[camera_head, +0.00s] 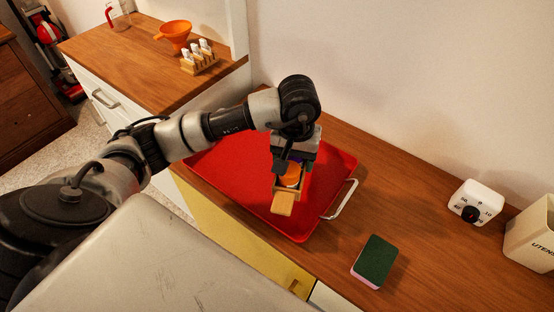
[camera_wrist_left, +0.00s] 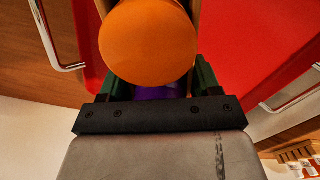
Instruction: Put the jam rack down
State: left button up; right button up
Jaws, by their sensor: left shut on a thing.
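The jam rack (camera_head: 283,203) is a small light-wood holder with an orange-lidded jar (camera_head: 291,176) in it. My left gripper (camera_head: 292,166) is shut on the jam rack, over the red tray (camera_head: 222,167). I cannot tell whether the rack touches the tray. In the left wrist view the orange lid (camera_wrist_left: 148,42) fills the upper middle, with a purple part below it between the fingers (camera_wrist_left: 160,90). Much of the rack is hidden behind the lid and gripper. My right gripper is not in view.
The tray has a white handle (camera_head: 342,201) at its right end. A green sponge (camera_head: 374,259), a white timer (camera_head: 475,203) and a utensil box (camera_head: 534,236) stand to the right. An orange funnel (camera_head: 174,33) and a small wooden rack (camera_head: 199,64) are on the far counter.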

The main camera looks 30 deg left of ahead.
pick_arm(q)
jog(key=a+f, duration=0.1)
jog(key=w+a+f, duration=0.1)
jog(key=a, duration=0.2)
jog(key=shift+w+a+f+p, duration=0.3)
jog(key=shift+w+a+f, duration=0.05)
jog(key=shift+a+f, duration=0.15)
jog(key=shift+f, duration=0.1)
notch_tip(320, 180, down, 3)
jog(key=shift+f+p, duration=0.1)
jog(key=shift+p, duration=0.3)
jog(key=shift+f, duration=0.3)
jog(key=shift+f, duration=0.1)
jog(key=o, duration=1)
